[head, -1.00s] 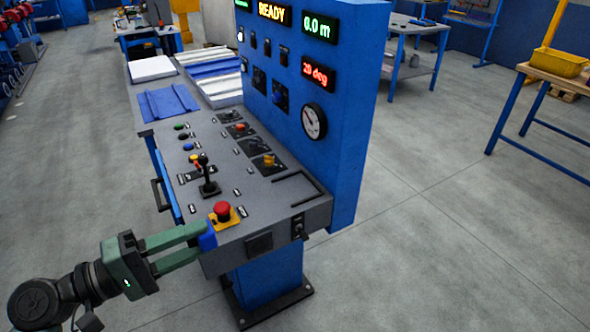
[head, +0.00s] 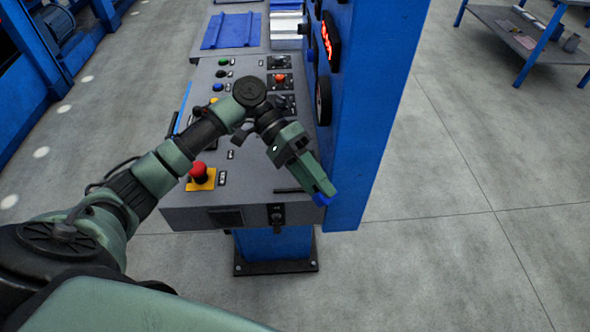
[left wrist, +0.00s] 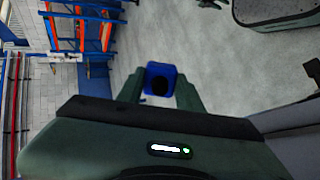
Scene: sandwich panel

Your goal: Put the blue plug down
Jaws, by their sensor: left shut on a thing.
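The blue plug (head: 321,200) is between the fingertips of my left gripper (head: 318,188). In the head view only a small part of the plug shows at the finger ends, near the console's front right corner and the upright blue panel. In the left wrist view the plug (left wrist: 161,80) shows as a blue block with a dark round face, with a finger of my left gripper (left wrist: 160,88) on each side. I cannot tell whether the plug touches the console top. My right gripper is not in view.
The grey console (head: 250,203) carries a red stop button (head: 198,170) on a yellow plate, several small knobs and a front socket (head: 276,214). The blue upright panel (head: 375,110) rises at its right. Open floor (head: 480,210) lies to the right.

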